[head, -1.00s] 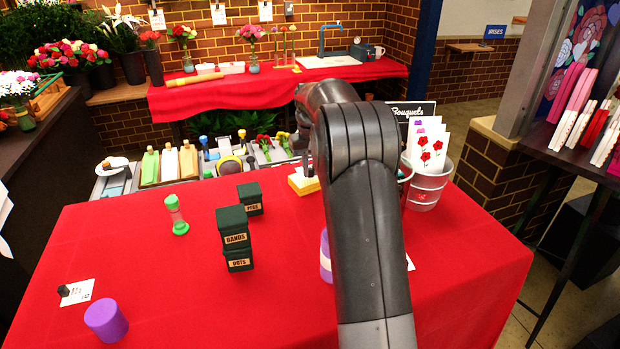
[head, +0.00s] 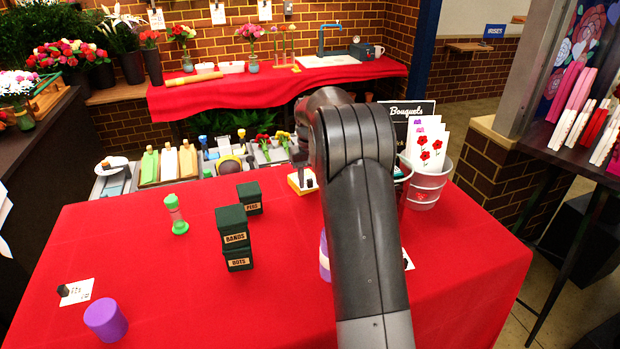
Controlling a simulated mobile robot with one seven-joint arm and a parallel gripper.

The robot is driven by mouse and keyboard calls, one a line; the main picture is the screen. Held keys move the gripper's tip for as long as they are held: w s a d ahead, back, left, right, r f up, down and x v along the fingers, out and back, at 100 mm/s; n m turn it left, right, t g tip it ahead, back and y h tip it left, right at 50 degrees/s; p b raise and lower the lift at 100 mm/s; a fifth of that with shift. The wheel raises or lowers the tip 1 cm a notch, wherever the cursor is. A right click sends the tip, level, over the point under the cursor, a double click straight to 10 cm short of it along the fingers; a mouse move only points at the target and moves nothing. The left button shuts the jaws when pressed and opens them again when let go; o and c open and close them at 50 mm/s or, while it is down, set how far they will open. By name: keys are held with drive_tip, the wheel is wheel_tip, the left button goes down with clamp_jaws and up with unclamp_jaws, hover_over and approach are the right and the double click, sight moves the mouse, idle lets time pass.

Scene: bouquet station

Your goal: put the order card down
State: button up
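My arm rises through the middle of the head view and bends forward over the table. A dark part of its far end, which seems to be my gripper (head: 301,165), shows left of the elbow, above a small yellow and white block (head: 299,186). Its fingers are too small and too covered to tell open from shut, and I see no card in it. A white card with dark marks (head: 78,291) lies flat at the table's front left, a small dark block on its left end. A white edge (head: 408,263) peeks out right of my arm. I cannot tell which is the order card.
Another purple item (head: 324,256) is partly behind my arm. A metal bucket with flower cards (head: 427,185) and a black sign (head: 408,110) stand back right.

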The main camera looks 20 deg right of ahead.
sight(310, 179)
wheel_tip(310, 179, up, 12)
drive_tip(key=s+a+r+t, duration=0.1)
drive_tip(key=s+a+r, duration=0.4)
drive_tip(key=s, duration=0.4)
drive_tip(key=s+a+r+t, duration=0.1)
drive_tip(key=s+a+t, duration=0.1)
drive_tip(key=s, duration=0.9)
drive_tip(key=s+a+t, duration=0.1)
drive_tip(key=s+a, duration=0.2)
drive_tip(key=s, duration=0.7)
drive_tip(key=s+a+f+t, duration=0.1)
drive_tip(key=s+f, duration=0.5)
drive_tip(key=s, duration=0.4)
drive_tip(key=shift+s+a+t, duration=0.2)
drive_tip(key=shift+a+t, duration=0.05)
drive_tip(key=shift+t, duration=0.05)
drive_tip(key=shift+o, duration=0.5)
drive_tip(key=shift+w+r, duration=0.1)
